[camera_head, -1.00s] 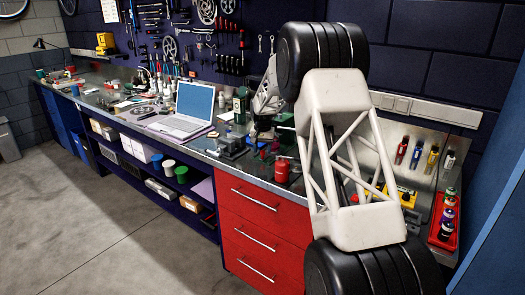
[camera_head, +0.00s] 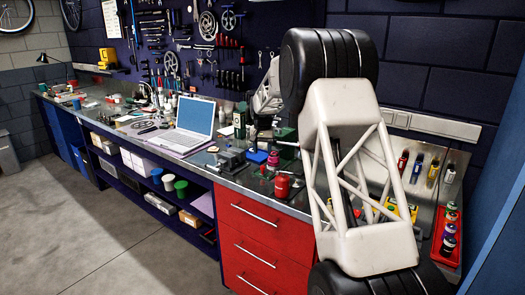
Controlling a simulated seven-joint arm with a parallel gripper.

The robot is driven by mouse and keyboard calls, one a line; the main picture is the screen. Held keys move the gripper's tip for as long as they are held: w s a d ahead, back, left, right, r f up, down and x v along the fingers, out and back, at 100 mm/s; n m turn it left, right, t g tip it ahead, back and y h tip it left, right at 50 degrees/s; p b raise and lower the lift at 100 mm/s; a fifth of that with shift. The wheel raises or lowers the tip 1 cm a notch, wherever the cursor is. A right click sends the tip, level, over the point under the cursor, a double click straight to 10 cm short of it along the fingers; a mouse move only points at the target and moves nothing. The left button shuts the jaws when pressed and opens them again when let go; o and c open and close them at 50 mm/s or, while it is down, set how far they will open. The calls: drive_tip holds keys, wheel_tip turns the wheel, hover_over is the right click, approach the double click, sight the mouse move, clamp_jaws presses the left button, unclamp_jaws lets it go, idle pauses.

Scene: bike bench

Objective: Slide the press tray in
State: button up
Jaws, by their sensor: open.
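My gripper (camera_head: 262,132) is small and dark at the far end of my arm, over the bench behind the big pale arm link. It is open, and its fingers are hard to make out. I see nothing held in it. A grey metal device (camera_head: 230,160) stands at the bench's front edge, left of a small blue piece (camera_head: 257,157). A green object (camera_head: 287,136) stands farther right, partly hidden by my arm. I cannot tell which of these belongs to the press or its tray.
A red can (camera_head: 283,186) stands near the front edge above the red drawers (camera_head: 262,240). An open laptop (camera_head: 194,120) is to the left. A red bin (camera_head: 448,240) with bottles is at the right. My arm hides the bench between.

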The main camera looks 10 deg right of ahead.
drive_tip(key=c, duration=0.4)
drive_tip(key=shift+s+a+f+h, duration=0.1)
drive_tip(key=shift+s+a+h, duration=0.2)
drive_tip(key=shift+s, duration=0.05)
clamp_jaws()
drive_tip(key=s+a+n+t+h, duration=0.3)
drive_tip(key=s+a+n+t, duration=0.3)
drive_tip(key=a, duration=0.3)
drive_tip(key=shift+s+a, duration=0.3)
drive_tip(key=shift+s, duration=0.35)
